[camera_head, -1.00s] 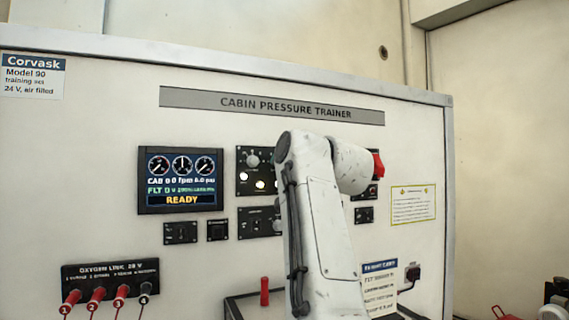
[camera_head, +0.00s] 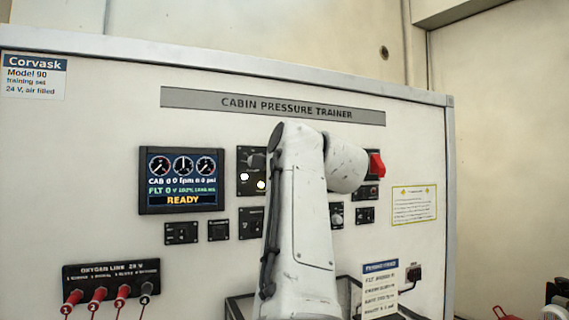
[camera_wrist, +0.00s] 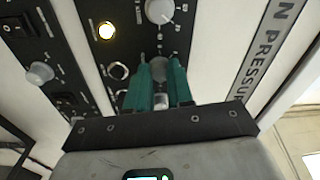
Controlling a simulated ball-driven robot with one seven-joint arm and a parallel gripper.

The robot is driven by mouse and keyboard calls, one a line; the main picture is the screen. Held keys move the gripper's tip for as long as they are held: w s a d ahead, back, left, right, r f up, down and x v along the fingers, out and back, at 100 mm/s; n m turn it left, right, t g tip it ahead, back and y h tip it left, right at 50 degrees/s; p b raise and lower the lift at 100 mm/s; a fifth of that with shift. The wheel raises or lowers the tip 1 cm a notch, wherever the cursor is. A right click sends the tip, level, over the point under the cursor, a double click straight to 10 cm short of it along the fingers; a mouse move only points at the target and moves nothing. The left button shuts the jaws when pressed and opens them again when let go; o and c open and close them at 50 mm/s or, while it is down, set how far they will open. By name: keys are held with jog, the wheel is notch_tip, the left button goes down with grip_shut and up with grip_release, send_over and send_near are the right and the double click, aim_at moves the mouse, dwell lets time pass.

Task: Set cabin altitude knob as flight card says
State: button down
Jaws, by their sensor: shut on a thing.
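In the wrist view my gripper (camera_wrist: 158,88) has its two green fingers close together on a small grey knob (camera_wrist: 158,66) of a black panel; its label is hidden, so I cannot tell which knob it is. In the head view my arm hides the gripper and part of the panel (camera_head: 242,187). The flight card (camera_head: 380,290) hangs at the lower right, its text too small to read. The display (camera_head: 181,180) shows CAB 0, FLT 0 and READY.
A larger knob (camera_wrist: 160,10) and a lit round lamp (camera_wrist: 106,30) sit near the fingers. A red part (camera_head: 376,165) stands out at the right. Red oxygen plugs (camera_head: 97,293) stand at the lower left. A tray edge (camera_head: 238,306) lies below my arm.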

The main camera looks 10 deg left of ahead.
jog(key=shift+m+h, duration=0.3)
jog(key=shift+m, duration=4.1)
jog(key=c, duration=1)
grip_release()
